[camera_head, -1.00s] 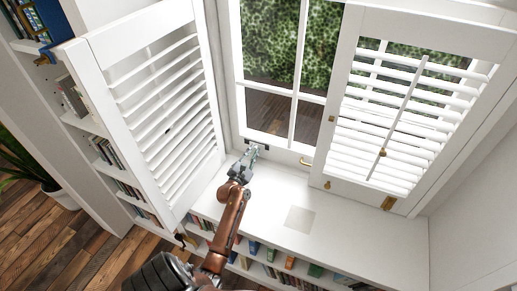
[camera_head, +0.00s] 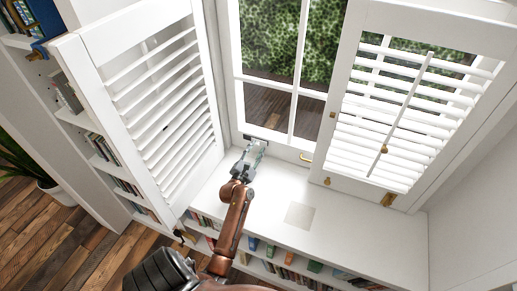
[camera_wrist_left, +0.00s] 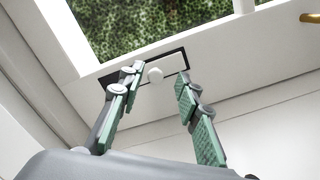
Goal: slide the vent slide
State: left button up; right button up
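The vent slide is a white plate with a small round white knob (camera_wrist_left: 155,74), set in a dark-edged slot in the window's bottom rail in the left wrist view. Dark opening shows at the slot's left end. My left gripper (camera_wrist_left: 159,80) is open, with one green-padded finger on each side of the knob. I see a gap between the knob and each finger. In the head view my left gripper (camera_head: 250,152) is at the lower left of the window frame and hides the vent slide. My right gripper is not in view.
A louvered shutter (camera_head: 165,110) stands open left of my left arm, and another (camera_head: 398,125) stands at the right. The white sill (camera_head: 350,225) is mostly clear, with book shelves below.

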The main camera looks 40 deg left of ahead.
pick_arm(q)
jog(key=v, duration=1.1)
jog(key=shift+s+d+r, duration=0.1)
jog(key=shift+s, duration=0.1)
